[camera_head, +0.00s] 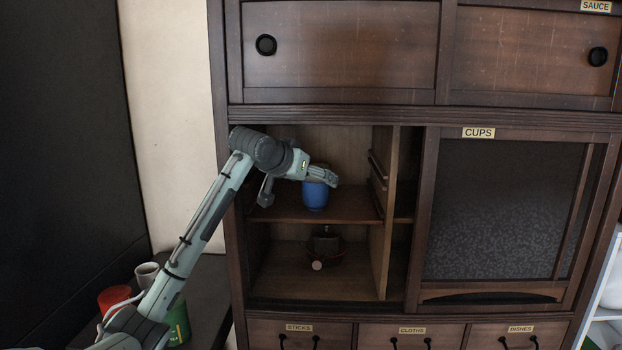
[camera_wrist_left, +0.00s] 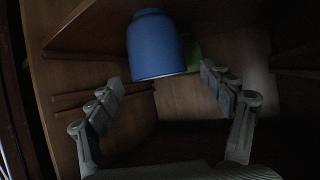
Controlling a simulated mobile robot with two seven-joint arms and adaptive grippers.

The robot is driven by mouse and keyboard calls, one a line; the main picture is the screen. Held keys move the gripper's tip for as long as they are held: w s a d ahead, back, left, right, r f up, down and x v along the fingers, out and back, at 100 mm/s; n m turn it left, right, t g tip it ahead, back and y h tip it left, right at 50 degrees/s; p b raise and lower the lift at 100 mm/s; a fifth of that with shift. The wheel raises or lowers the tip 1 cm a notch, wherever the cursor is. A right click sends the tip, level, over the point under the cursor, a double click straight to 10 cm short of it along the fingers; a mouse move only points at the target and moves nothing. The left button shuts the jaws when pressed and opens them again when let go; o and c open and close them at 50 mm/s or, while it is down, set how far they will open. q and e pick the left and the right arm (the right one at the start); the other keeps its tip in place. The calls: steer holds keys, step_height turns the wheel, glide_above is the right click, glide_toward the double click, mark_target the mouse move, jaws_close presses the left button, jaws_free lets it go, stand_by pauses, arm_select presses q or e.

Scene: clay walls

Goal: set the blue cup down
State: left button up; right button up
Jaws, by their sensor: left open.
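The blue cup (camera_head: 316,196) stands on the middle shelf (camera_head: 345,207) inside the open left part of the cabinet. It looks upright in the head view. My left gripper (camera_head: 322,177) is at the cup's upper part, reaching in from the left. In the left wrist view the gripper (camera_wrist_left: 162,80) has its fingers spread wide, with the blue cup (camera_wrist_left: 156,46) between and beyond the tips. Neither finger visibly touches it there. My right gripper is in neither view.
A wooden divider (camera_head: 383,230) stands right of the cup. A dark basket-like object (camera_head: 325,246) is on the shelf below. Something green (camera_wrist_left: 192,50) shows behind the cup. White (camera_head: 147,271), red (camera_head: 113,297) and green (camera_head: 179,325) cups stand at lower left.

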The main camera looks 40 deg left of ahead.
arm_select(q)
steer(key=shift+r, duration=0.1)
steer(key=shift+s+r, duration=0.1)
steer(key=shift+s, duration=0.2)
steer(key=b+v, duration=0.1)
steer(key=v, duration=1)
steer(key=shift+s, duration=0.15)
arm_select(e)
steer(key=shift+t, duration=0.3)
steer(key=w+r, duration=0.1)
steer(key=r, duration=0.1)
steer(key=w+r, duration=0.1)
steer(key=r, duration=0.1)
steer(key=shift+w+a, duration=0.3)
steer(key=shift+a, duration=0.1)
arm_select(q)
steer(key=shift+d+r, duration=0.1)
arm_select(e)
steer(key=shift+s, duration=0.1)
